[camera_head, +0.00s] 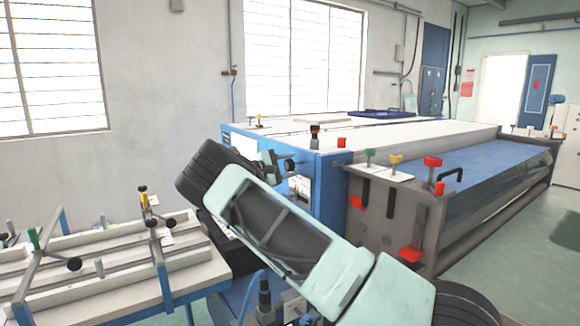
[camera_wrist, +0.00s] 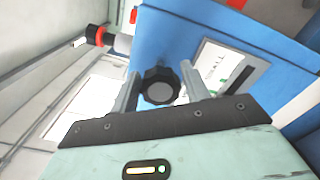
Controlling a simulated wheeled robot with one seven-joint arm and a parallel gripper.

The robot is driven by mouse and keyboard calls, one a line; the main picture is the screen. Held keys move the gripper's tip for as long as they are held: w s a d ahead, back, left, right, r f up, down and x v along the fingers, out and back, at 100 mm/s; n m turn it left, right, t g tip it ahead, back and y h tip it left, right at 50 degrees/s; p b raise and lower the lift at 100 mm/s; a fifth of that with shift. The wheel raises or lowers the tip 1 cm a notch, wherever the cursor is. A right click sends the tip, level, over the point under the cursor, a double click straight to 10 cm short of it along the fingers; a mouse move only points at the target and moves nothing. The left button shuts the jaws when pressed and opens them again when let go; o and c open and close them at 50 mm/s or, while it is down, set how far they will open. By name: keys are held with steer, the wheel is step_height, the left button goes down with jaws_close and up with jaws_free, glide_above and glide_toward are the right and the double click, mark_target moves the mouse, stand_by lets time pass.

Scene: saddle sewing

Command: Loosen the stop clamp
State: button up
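A black lobed knob (camera_wrist: 159,87) sits against the blue panel of the machine. I take it for the stop clamp's knob, but no label confirms this. My gripper (camera_wrist: 160,72) is open, with one grey finger on each side of the knob and a narrow gap visible on both sides. In the head view the knob (camera_head: 289,165) shows at the machine's near corner, just beyond my gripper (camera_head: 272,163). My arm hides part of the panel there. Whether a finger touches the knob cannot be told.
The blue machine (camera_head: 328,190) stands right beside my gripper. A red-and-black capped post (camera_head: 314,133) rises near the knob, also in the wrist view (camera_wrist: 97,36). A white label (camera_head: 301,187) is on the panel. A bench (camera_head: 100,292) with colored handles stands at left.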

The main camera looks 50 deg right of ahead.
steer(key=shift+o, duration=0.9)
steer(key=b+v, duration=0.4)
steer(key=v, duration=1.3)
steer(key=shift+a+b, duration=0.15)
steer(key=shift+b, duration=0.25)
